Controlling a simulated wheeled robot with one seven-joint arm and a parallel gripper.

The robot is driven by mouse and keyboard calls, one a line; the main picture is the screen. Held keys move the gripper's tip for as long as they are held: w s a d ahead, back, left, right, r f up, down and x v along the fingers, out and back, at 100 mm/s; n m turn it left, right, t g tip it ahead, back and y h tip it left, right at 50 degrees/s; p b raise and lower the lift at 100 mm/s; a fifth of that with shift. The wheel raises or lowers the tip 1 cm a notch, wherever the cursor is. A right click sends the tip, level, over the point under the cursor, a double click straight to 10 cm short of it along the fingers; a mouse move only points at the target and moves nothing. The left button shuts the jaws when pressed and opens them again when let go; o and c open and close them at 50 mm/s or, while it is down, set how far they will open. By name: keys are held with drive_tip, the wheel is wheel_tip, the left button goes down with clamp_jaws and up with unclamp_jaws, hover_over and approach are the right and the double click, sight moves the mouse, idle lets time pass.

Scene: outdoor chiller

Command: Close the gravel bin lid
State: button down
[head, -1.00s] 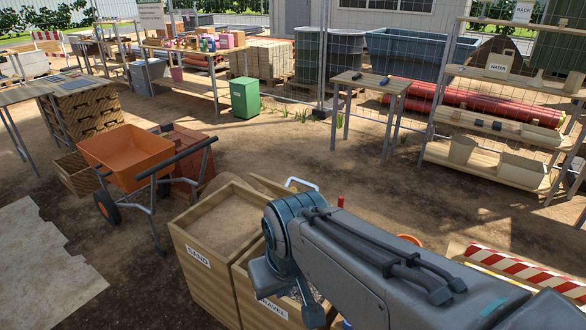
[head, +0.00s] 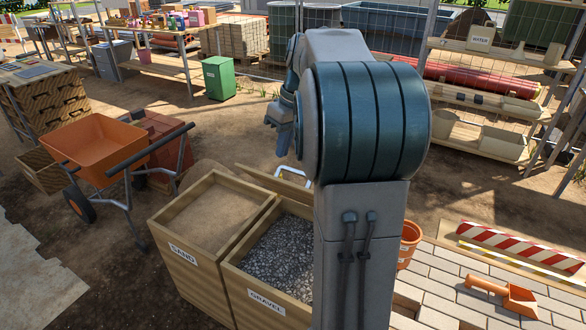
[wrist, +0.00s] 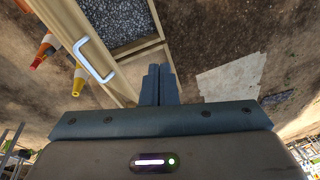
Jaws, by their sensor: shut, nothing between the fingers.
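The gravel bin (head: 242,287) is an open wooden box labelled GRAVEL, with grey gravel (head: 275,252) inside. Its wooden lid (head: 262,181) stands raised at the bin's far side, seen nearly edge-on, with a white handle (head: 293,174) on its far face. The wrist view shows the lid edge (wrist: 72,22), the white handle (wrist: 97,61) and the gravel (wrist: 105,22). My gripper (wrist: 158,78) is shut and empty, pointing down near the lid, to the right of the handle in that view. In the head view my arm hides the bin's right part and part of the lid.
The sand bin (head: 180,265) adjoins the gravel bin on the left. An orange wheelbarrow (head: 95,150) stands farther left. Traffic cones (wrist: 79,78) show in the wrist view. Dirt ground beyond the lid is clear.

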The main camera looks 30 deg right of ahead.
drive_tip(key=w+d+f+n+y+b, duration=0.1)
drive_tip(key=w+d+f+n, duration=0.15)
drive_tip(key=d, duration=0.65)
drive_tip(key=w+d+f+n+y, duration=0.1)
drive_tip(key=w+d+f, duration=0.15)
drive_tip(key=d, duration=0.75)
drive_tip(key=x, duration=0.4)
drive_tip(key=a+x, duration=0.1)
drive_tip(key=x, duration=0.3)
drive_tip(key=s+p+x, duration=0.1)
drive_tip(key=x, duration=0.3)
drive_tip(key=shift+s+a, duration=0.15)
drive_tip(key=shift+a, duration=0.1)
drive_tip(key=shift+s+a+f, duration=0.25)
drive_tip(key=shift+a+f, duration=0.2)
drive_tip(key=shift+f, duration=0.15)
